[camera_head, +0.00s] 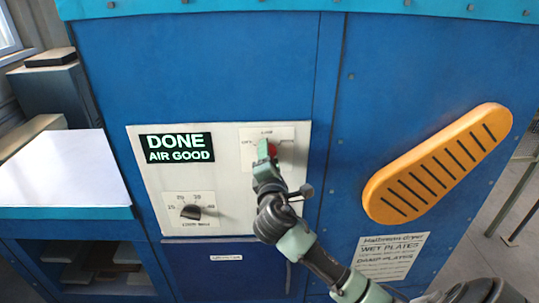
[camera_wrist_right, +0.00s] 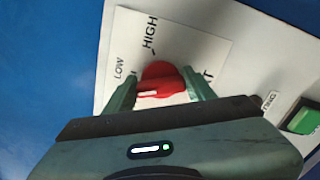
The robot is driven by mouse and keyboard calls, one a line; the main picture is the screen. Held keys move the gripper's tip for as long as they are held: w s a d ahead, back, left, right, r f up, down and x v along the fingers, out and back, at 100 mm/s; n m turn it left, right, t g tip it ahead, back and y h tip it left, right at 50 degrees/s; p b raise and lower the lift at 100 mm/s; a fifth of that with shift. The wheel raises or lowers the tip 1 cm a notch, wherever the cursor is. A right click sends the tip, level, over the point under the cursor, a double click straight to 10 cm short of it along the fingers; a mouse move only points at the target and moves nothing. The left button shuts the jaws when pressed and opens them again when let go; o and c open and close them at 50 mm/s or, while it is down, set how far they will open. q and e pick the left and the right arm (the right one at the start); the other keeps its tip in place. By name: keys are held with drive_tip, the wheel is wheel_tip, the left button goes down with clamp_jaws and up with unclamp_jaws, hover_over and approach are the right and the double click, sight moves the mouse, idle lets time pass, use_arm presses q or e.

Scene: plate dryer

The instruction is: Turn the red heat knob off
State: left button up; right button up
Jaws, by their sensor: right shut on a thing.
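The red heat knob (camera_head: 272,149) is on the upper right of the white control panel (camera_head: 230,212). In the right wrist view the knob (camera_wrist_right: 160,82) sits on a white label plate with LOW and HIGH marks, and its white pointer line faces the lower left. My right gripper (camera_head: 266,155) is at the knob, with one finger on each side of it. In the right wrist view the gripper (camera_wrist_right: 160,92) is shut on the knob. The fingers hide part of the dial marks. My left gripper is not in view.
A display (camera_head: 177,148) reads DONE, AIR GOOD. A black timer knob (camera_head: 191,212) is at the panel's lower left. An orange slotted handle-like piece (camera_head: 437,163) sticks out on the blue cabinet at right. A white-topped side table (camera_head: 62,170) stands at left.

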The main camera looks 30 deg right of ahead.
drive_tip(key=n, duration=0.2)
drive_tip(key=shift+n, duration=0.4)
drive_tip(key=shift+a+n, duration=0.15)
drive_tip(key=shift+n, duration=1.85)
drive_tip(key=o, duration=1.4)
drive_tip(key=shift+w, duration=0.1)
drive_tip(key=shift+r, duration=0.1)
drive_tip(key=b+v, duration=0.3)
drive_tip(key=v, duration=0.4)
drive_tip(key=shift+s+a, duration=0.2)
drive_tip(key=shift+s, duration=0.15)
